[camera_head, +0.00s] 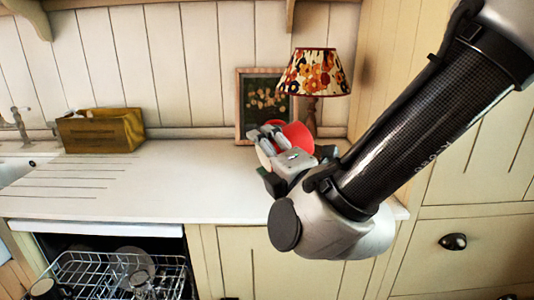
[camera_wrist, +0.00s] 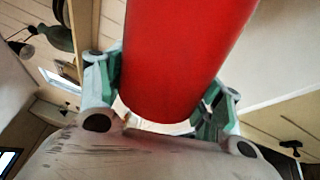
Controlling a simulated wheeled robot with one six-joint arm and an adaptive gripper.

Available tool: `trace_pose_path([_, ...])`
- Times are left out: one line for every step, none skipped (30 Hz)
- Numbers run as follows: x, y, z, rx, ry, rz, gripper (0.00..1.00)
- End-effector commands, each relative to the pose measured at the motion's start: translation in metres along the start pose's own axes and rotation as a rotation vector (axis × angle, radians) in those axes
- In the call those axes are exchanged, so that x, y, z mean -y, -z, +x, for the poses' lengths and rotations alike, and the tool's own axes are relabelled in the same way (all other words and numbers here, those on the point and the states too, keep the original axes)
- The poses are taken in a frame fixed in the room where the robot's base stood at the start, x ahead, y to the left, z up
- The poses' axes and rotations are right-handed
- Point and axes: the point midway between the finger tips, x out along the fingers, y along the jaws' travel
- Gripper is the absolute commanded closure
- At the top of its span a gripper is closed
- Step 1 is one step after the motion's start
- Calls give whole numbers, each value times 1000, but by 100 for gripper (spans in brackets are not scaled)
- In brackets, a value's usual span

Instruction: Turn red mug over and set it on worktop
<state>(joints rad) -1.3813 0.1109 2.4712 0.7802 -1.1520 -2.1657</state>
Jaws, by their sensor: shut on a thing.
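The red mug (camera_head: 298,134) is in my gripper (camera_head: 279,142), over the right part of the pale worktop (camera_head: 170,185). In the wrist view the smooth red side of the mug (camera_wrist: 182,50) fills the space between the two fingers of my gripper (camera_wrist: 162,92), and both are closed against it. In the head view the fingers and wrist hide part of the mug. Its handle does not show, and I cannot tell which way its mouth faces or whether it touches the worktop.
A lamp with a floral shade (camera_head: 314,73) and a framed picture (camera_head: 256,92) stand close behind the mug. The worktop's middle is clear. Below its front edge, a dishwasher rack (camera_head: 85,270) is pulled out.

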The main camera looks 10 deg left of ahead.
Motion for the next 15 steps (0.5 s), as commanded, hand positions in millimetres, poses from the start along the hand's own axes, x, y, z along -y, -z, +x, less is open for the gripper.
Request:
trace_pose_path([0,0,0,0,-1,0,72])
trace_pose_path([0,0,0,0,-1,1,72])
trace_pose_path([0,0,0,0,-1,1,72])
trace_pose_path([0,0,0,0,-1,2,72])
trace_pose_path([0,0,0,0,-1,0,72])
trace_pose_path([0,0,0,0,-1,-12,72])
trace_pose_path([0,0,0,0,-1,-32,72])
trace_pose_path([0,0,0,0,-1,-62,72])
trace_pose_path([0,0,0,0,-1,-118,72])
trace_pose_path([0,0,0,0,-1,-170,72])
trace_pose_path([0,0,0,0,-1,-226,72])
trace_pose_path([0,0,0,0,-1,-300,72])
trace_pose_path([0,0,0,0,-1,-354,72])
trace_pose_path([0,0,0,1,-1,-404,72])
trace_pose_path([0,0,0,1,-1,-464,72])
